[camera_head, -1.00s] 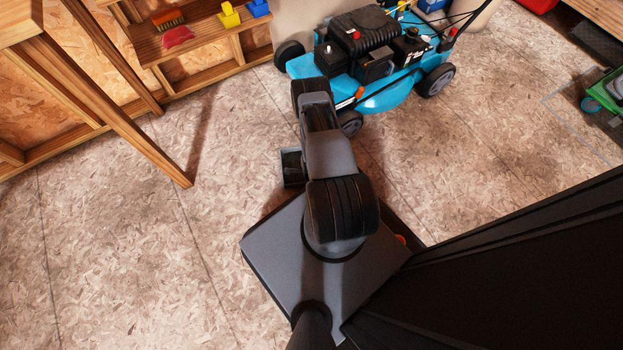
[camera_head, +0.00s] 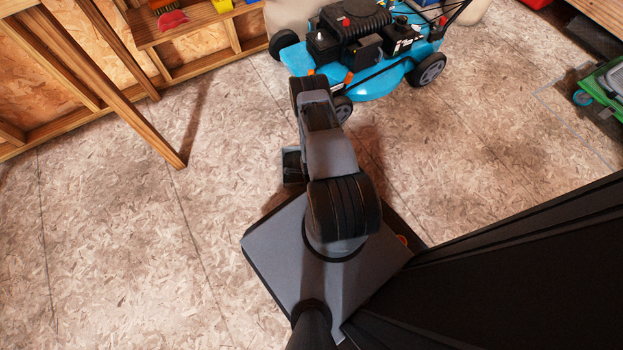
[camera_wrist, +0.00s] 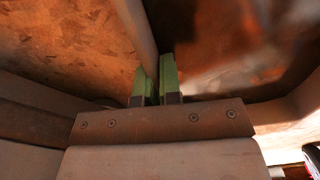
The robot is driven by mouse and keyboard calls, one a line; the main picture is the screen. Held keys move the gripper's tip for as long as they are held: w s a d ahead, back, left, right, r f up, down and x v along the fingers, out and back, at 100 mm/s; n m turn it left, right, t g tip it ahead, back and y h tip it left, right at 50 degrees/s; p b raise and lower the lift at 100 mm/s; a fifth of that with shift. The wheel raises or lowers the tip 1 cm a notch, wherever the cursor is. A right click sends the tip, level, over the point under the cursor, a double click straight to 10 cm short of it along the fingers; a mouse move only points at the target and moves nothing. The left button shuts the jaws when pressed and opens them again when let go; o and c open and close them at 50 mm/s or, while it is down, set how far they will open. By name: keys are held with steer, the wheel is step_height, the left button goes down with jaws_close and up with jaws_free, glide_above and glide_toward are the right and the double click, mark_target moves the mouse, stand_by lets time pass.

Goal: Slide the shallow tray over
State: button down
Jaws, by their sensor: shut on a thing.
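In the wrist view my gripper (camera_wrist: 155,76) shows two green fingertips close together. They are shut on a thin, pale brownish wall that runs up between them. This looks like the rim of the shallow tray (camera_wrist: 138,34), with a dark, glossy brown surface to its right. Most of the tray is out of frame or blurred, so its full shape and what it rests on cannot be told. In the head view I cannot make out the tray, and my arm hides the gripper's fingers.
A blue lawn mower (camera_head: 375,83) stands on the board floor ahead. A wooden shelf (camera_head: 205,40) and a slanting timber post (camera_head: 130,105) are at upper left. A green-edged object (camera_head: 607,85) sits at the right edge. The floor (camera_head: 130,250) at left is clear.

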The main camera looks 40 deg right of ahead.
steer(key=shift+s+a, duration=0.15)
steer(key=shift+s, duration=0.25)
steer(key=c, duration=1.2)
jaws_free()
steer(key=shift+w, duration=0.15)
step_height(320, 180, up, 8)
steer(key=p, duration=0.6)
